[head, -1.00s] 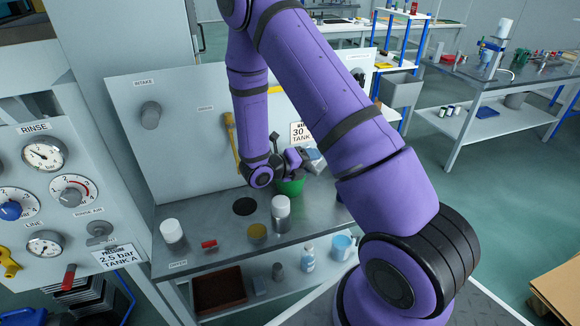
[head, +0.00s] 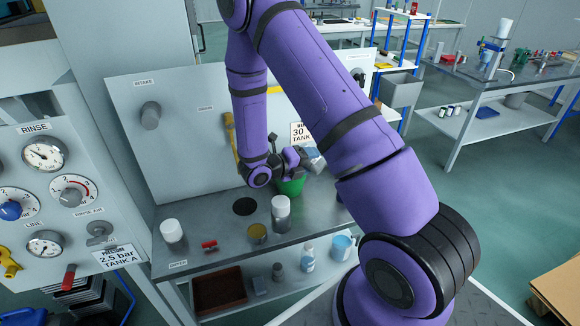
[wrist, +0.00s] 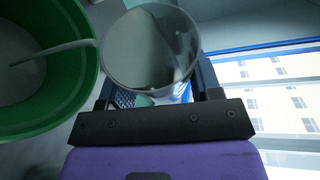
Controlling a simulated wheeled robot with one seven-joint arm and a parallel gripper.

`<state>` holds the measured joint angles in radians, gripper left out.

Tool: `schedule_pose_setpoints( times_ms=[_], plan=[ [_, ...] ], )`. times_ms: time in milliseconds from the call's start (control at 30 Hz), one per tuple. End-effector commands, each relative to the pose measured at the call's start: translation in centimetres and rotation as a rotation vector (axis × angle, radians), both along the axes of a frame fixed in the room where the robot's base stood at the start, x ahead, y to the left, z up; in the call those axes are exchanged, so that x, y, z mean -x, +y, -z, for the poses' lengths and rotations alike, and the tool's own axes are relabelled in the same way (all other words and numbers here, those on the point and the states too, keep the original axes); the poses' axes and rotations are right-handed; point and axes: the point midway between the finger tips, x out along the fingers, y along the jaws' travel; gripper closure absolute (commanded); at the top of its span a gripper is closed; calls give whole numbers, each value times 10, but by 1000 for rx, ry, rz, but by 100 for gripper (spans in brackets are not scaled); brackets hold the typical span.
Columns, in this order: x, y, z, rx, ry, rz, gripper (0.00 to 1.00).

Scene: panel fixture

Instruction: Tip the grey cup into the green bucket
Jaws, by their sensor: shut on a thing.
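My gripper (wrist: 155,85) is shut on the grey cup (wrist: 150,45), whose round mouth faces the wrist camera. The green bucket (wrist: 85,75) is just left of the cup in the wrist view, its mouth open and its inside pale grey. A thin pale curved streak runs from beside the cup across the bucket's mouth; I cannot tell if it is a handle or a stream. In the head view the bucket (head: 290,187) stands on the bench directly below my gripper (head: 293,160). The cup is hard to make out there.
On the metal bench (head: 215,245) stand a white-topped jar (head: 281,210), a white cylinder (head: 172,231), a yellowish tin (head: 257,232) and a red block (head: 209,246). A grey panel (head: 180,150) rises behind. A lower shelf holds a bottle (head: 308,259) and a blue-and-white mug (head: 342,246).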

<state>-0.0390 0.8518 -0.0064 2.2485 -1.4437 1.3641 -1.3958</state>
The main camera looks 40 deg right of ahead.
Motion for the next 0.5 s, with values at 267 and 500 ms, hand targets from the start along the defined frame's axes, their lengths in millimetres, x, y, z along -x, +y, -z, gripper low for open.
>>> schedule_pose_setpoints(
  times_ms=[267, 500],
  plan=[
    [-3, 1, 1, 6, 20, 1, 68],
    [-5, 1, 2, 11, 37, 1, 68]
  ],
)
